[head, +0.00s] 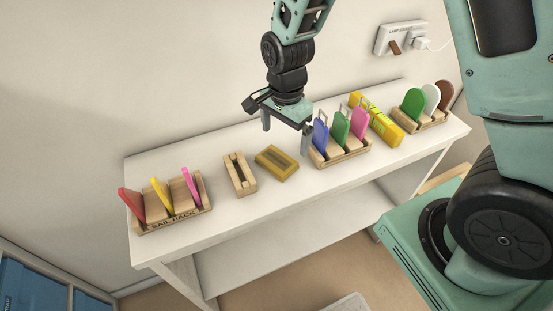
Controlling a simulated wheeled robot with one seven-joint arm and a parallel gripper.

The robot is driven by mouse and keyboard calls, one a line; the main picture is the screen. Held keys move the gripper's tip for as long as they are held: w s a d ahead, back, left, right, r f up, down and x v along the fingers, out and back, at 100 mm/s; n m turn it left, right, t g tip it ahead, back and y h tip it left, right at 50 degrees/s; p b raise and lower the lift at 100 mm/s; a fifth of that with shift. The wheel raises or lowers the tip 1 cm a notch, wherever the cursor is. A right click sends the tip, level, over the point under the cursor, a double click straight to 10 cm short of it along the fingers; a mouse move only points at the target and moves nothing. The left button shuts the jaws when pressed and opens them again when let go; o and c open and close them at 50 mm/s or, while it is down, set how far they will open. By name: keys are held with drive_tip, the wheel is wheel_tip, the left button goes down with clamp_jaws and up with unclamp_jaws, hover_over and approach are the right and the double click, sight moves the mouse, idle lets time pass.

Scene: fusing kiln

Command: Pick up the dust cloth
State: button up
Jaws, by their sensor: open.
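No item is clearly marked as a dust cloth in the head view. The likeliest is a flat mustard-yellow piece (276,162) with a darker top, lying on the white table (225,225) between a small slotted wooden block and a wooden rack; its exact nature is hard to tell. My gripper (286,131) is open and empty, pointing down, above and behind the yellow piece towards the wall. Its fingers are spread wide and appear apart from the piece. The right finger shows close beside the blue panel in the middle rack.
The slotted block (240,175) stands left of the yellow piece. A labelled sail rack (175,221) holds coloured panels. The middle rack (345,157) holds blue, green and pink panels. A yellow box (375,118) and another rack (424,123) stand right. Front table surface is clear.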

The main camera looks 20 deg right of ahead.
sight(281, 155)
drive_tip(key=shift+a+f+p, duration=0.25)
drive_tip(key=shift+f+p, duration=0.2)
drive_tip(key=shift+f, duration=1.05)
drive_tip(key=shift+a+f+p, duration=0.2)
drive_tip(key=shift+f+p, duration=0.2)
drive_tip(key=shift+f, duration=1.05)
drive_tip(key=shift+c, duration=0.3)
drive_tip(key=c, duration=0.7)
drive_tip(key=shift+r, duration=0.15)
wheel_tip(281, 155, up, 10)
drive_tip(key=b, duration=0.1)
drive_tip(key=shift+b, duration=0.35)
